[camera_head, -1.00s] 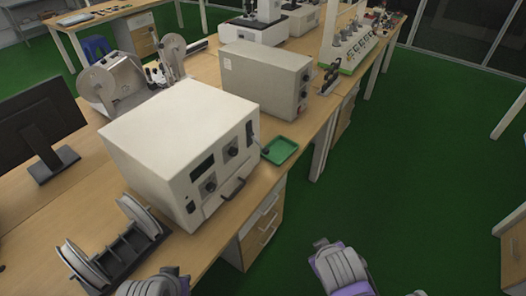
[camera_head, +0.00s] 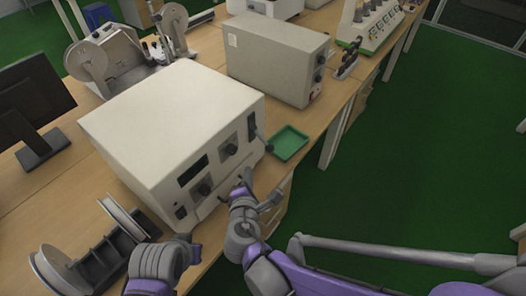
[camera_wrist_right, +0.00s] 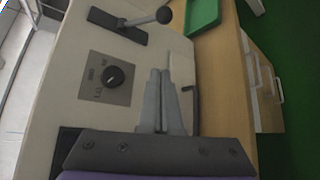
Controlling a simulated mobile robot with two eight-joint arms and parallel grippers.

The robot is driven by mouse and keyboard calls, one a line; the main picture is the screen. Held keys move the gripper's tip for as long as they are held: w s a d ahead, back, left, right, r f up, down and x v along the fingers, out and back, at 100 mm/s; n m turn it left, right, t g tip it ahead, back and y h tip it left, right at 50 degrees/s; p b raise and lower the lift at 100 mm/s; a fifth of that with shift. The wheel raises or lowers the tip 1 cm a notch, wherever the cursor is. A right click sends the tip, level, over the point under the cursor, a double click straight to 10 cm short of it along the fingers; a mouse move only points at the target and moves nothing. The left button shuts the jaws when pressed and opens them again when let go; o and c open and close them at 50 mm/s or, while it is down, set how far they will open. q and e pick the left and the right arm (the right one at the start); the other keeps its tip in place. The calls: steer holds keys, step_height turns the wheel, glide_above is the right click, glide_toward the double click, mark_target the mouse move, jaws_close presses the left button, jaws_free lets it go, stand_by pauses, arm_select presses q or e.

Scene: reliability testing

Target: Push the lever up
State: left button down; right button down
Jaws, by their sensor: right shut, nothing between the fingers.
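The lever has a dark round knob (camera_head: 269,148) and sits at the right end of the front panel of a large cream-coloured box (camera_head: 170,110). Its arm slants out and downward from a dark slot plate (camera_head: 252,126). In the right wrist view the lever knob (camera_wrist_right: 164,14) shows at the top, beyond the fingertips. My right gripper (camera_head: 241,181) is in front of the panel, below and left of the knob, apart from it. Its fingers (camera_wrist_right: 160,73) are shut and empty.
A panel dial (camera_wrist_right: 114,76) is left of my fingers in the wrist view. A dark handle (camera_wrist_right: 194,105) is close to their right. A green tray (camera_head: 288,142) lies beside the box near the desk edge. A spool rack (camera_head: 105,255) stands at lower left. Green floor lies open at right.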

mark_target(263, 140)
steer(key=x, duration=1)
steer(key=shift+w+d, duration=0.1)
steer(key=shift+d, duration=0.05)
steer(key=d, duration=0.1)
steer(key=d+r, duration=0.1)
steer(key=d+r+p, duration=0.1)
steer(key=shift+s+d, duration=0.15)
steer(key=shift+s, duration=0.25)
steer(key=shift+s+d+r, duration=0.1)
steer(key=shift+d+r, duration=0.05)
steer(key=shift+r, duration=0.05)
